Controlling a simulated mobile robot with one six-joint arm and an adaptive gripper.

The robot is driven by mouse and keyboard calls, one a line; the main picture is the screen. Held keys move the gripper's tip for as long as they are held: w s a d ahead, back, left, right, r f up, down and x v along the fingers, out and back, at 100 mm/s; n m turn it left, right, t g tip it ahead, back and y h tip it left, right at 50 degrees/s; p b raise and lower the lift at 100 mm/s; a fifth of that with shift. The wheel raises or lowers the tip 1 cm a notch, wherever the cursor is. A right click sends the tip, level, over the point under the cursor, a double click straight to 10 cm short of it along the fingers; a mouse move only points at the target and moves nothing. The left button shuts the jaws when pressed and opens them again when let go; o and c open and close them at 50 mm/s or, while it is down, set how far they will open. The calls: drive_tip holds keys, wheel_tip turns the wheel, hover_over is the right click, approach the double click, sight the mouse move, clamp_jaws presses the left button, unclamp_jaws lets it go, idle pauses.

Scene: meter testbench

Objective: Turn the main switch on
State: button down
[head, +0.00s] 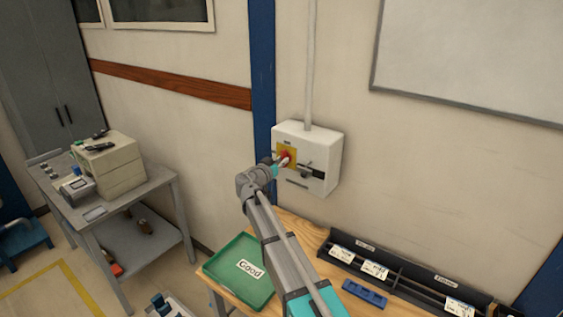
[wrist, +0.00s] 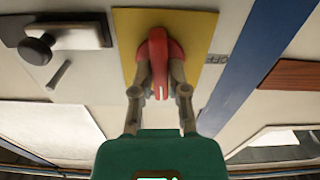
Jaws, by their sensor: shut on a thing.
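The main switch is a red rotary handle (head: 285,156) on a yellow plate (head: 292,150), on the front of a white wall box (head: 325,145). In the wrist view the red handle (wrist: 158,45) shows close up, with a white mark on its grip, which lies roughly up and down in the picture. My gripper (wrist: 160,75) has one finger on each side of the grip and is shut on it. In the head view my gripper (head: 279,163) reaches the handle from the lower left.
A black lever (head: 306,171) sits on the same box, right of the handle. A wooden bench (head: 290,228) below carries a green tray (head: 225,270), a blue block (head: 364,292) and a black rack (head: 345,242). A grey cart (head: 155,190) stands left.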

drive_tip(key=shift+m, duration=0.5)
drive_tip(key=c, duration=0.6)
unclamp_jaws()
drive_tip(key=shift+c, duration=0.2)
drive_tip(key=v, duration=1.2)
